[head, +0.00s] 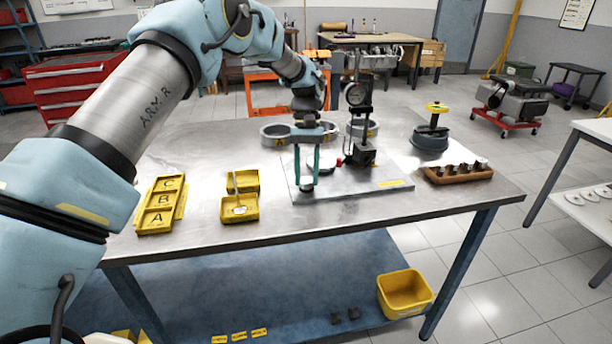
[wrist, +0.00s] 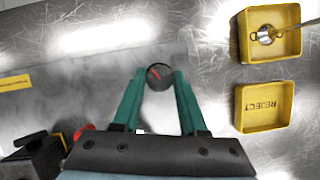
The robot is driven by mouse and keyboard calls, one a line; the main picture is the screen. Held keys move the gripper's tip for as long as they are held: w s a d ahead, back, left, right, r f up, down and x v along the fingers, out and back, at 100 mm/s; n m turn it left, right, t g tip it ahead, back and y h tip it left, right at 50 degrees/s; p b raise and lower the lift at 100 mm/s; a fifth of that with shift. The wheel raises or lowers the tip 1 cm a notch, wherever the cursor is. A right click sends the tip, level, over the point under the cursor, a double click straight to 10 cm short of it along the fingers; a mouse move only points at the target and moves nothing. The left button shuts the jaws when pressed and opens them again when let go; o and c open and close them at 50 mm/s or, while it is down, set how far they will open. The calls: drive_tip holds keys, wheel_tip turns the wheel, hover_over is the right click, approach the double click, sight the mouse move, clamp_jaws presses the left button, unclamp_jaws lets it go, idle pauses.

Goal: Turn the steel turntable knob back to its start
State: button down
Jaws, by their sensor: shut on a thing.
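The steel turntable knob (wrist: 159,80) is a small round dark-grey disc with a red line on its top. In the wrist view the red line points to the upper left. My gripper (wrist: 159,74) has its two teal fingers on either side of the knob and is shut on it. In the head view my gripper (head: 306,182) points straight down, and the knob (head: 306,187) shows at the fingertips, low over the grey base plate (head: 350,202). The fingers partly hide the knob there.
A dial gauge stand (head: 358,120) rises just right of my gripper. Yellow bins, one a REJECT bin (wrist: 264,106), and a lettered yellow tray (head: 160,205) lie to the left in the head view. A wooden block with metal parts (head: 458,174) stands right.

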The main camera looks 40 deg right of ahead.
drive_tip(key=m+t, duration=0.1)
drive_tip(key=m, duration=0.2)
drive_tip(key=m+t+y, duration=0.1)
drive_tip(key=m, duration=0.2)
drive_tip(key=shift+s+d+b, duration=0.1)
drive_tip(key=shift+b, duration=0.2)
drive_tip(key=shift+m, duration=0.3)
drive_tip(key=shift+c, duration=2.2)
unclamp_jaws()
drive_tip(key=b+v, duration=0.2)
drive_tip(key=v, duration=0.8)
drive_tip(key=shift+d+r+y+b, duration=0.3)
drive_tip(key=shift+d, duration=0.05)
